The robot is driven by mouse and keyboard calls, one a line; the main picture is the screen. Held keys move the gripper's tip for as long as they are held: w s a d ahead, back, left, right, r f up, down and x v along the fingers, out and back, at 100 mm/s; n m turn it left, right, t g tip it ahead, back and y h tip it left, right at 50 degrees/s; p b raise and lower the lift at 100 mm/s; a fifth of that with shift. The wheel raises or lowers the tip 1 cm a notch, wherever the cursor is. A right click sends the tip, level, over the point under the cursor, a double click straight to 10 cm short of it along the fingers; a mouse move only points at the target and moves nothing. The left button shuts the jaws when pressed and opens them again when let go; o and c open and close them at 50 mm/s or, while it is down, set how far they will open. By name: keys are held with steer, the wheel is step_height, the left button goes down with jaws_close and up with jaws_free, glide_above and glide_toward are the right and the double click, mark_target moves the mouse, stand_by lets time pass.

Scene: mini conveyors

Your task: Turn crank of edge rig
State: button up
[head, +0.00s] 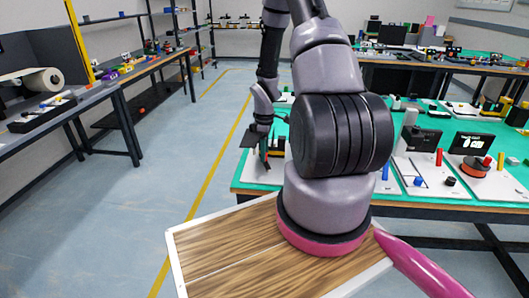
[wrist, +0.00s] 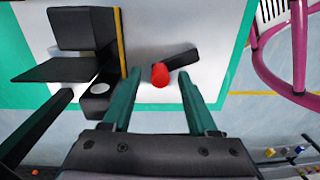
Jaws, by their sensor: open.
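In the wrist view, the crank has a red knob (wrist: 160,75) on a short black arm (wrist: 183,60), mounted over a white base plate (wrist: 222,45). My gripper (wrist: 158,84) is open. Its two green fingers stand on either side of the red knob in the picture, with gaps on both sides. I cannot tell whether the knob is at fingertip depth.
A black stepped block (wrist: 85,30) with a yellow strip stands left of the crank. The green table (head: 420,197) carries several other rigs to the right. A pink curved frame (wrist: 262,70) shows at the wrist view's right. Open floor (head: 130,200) lies to the left.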

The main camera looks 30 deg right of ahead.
jaws_close()
steer(key=m, duration=0.1)
steer(key=d+m, duration=0.1)
steer(key=m, duration=0.2)
steer(key=shift+s+d+m, duration=0.3)
steer(key=shift+s+d, duration=0.05)
jaws_free()
